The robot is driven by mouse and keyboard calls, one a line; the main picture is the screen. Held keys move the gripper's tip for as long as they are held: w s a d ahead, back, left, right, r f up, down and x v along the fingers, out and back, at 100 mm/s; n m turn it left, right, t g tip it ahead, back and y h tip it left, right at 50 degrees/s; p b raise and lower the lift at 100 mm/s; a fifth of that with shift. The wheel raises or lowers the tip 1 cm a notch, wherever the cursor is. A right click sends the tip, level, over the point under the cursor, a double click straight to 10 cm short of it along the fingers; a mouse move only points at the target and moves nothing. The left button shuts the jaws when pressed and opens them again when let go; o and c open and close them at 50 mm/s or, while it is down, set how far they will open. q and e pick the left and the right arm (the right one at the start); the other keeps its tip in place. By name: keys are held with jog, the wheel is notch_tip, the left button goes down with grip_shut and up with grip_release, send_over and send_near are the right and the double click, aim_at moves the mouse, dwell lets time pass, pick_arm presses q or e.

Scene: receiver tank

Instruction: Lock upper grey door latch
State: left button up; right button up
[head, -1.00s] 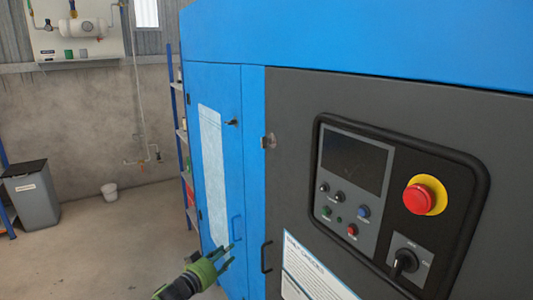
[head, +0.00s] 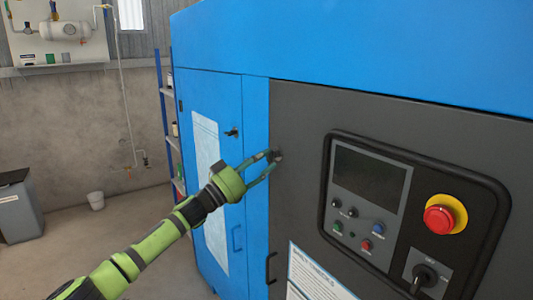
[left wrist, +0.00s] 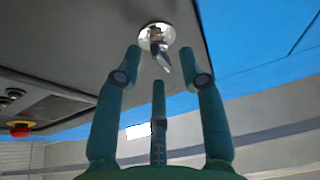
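The grey door (head: 297,110) is shut flat in the blue cabinet's front. Its upper latch (head: 279,153), a small metal piece, sits near the door's upper left edge, partly hidden behind my fingertips in the head view. My left gripper (head: 268,163) reaches up to it from the lower left. In the left wrist view the latch (left wrist: 157,40) shows as a round silver plate with a small turning lever, just beyond the fingertips. My left gripper (left wrist: 172,65) has its fingers spread, with nothing held between them. Whether any finger touches the latch cannot be told. My right gripper is not in view.
A control panel (head: 370,180) with a red stop button (head: 439,219) stands out right of the latch. A black handle (head: 270,268) is lower on the door's left edge. The blue door (head: 190,110) at left has its own black latch (head: 232,132).

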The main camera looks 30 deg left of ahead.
pick_arm(q)
jog(key=shift+x, duration=0.85)
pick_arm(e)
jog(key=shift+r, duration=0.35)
pick_arm(q)
jog(key=shift+f, duration=0.1)
grip_shut()
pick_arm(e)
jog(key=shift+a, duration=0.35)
